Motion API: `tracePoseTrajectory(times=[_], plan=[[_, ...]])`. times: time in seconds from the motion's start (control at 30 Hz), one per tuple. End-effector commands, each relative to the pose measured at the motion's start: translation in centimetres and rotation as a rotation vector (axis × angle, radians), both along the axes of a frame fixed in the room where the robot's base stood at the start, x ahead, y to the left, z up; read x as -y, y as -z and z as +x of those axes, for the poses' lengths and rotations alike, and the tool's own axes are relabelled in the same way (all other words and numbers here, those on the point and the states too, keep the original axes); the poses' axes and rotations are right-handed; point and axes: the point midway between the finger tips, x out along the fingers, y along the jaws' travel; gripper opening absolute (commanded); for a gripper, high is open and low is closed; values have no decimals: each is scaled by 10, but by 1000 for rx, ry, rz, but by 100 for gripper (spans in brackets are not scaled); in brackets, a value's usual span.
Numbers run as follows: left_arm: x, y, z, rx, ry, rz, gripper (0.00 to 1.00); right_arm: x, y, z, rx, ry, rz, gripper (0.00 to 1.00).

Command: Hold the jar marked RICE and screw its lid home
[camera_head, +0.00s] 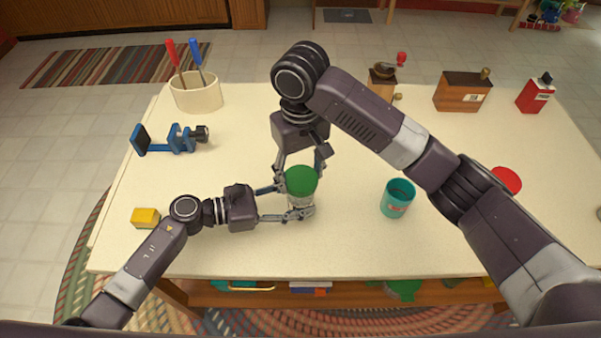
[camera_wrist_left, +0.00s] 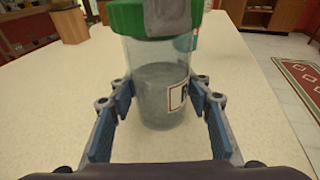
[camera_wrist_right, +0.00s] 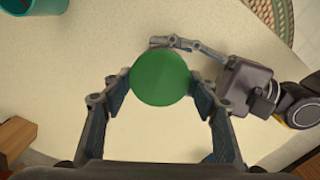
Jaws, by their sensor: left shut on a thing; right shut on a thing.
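A clear jar (camera_head: 299,202) with grey contents stands upright on the table, a green lid (camera_head: 301,181) on its top. In the left wrist view the jar (camera_wrist_left: 150,85) shows a partly visible white label with a dark letter I cannot fully read. My left gripper (camera_head: 294,203) comes from the left and is shut around the jar's body. My right gripper (camera_head: 303,174) reaches from the far side and is shut on the lid, which it also grips in the right wrist view (camera_wrist_right: 160,85). The seam between lid and jar is too small to judge.
A teal cup-like container (camera_head: 397,200) stands right of the jar; a red disc (camera_head: 506,180) lies beyond it. A yellow sponge (camera_head: 145,217), blue clamp (camera_head: 172,139) and cream crock (camera_head: 196,94) are left. A grinder (camera_head: 382,83), wooden box (camera_head: 462,92) and red tin (camera_head: 534,96) stand behind.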

Motion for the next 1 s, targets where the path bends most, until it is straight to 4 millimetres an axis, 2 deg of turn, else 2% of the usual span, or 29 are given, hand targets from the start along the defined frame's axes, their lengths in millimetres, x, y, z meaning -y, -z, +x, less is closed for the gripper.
tracePoseTrajectory(times=[0.7,0.83,1.0], plan=[[0,0,0,0,0,0,21,0,0,0,1,931,1,36],[0,0,0,0,0,0,21,0,0,0,1,1050,1,36],[0,0,0,0,0,0,21,0,0,0,1,1089,1,36]])
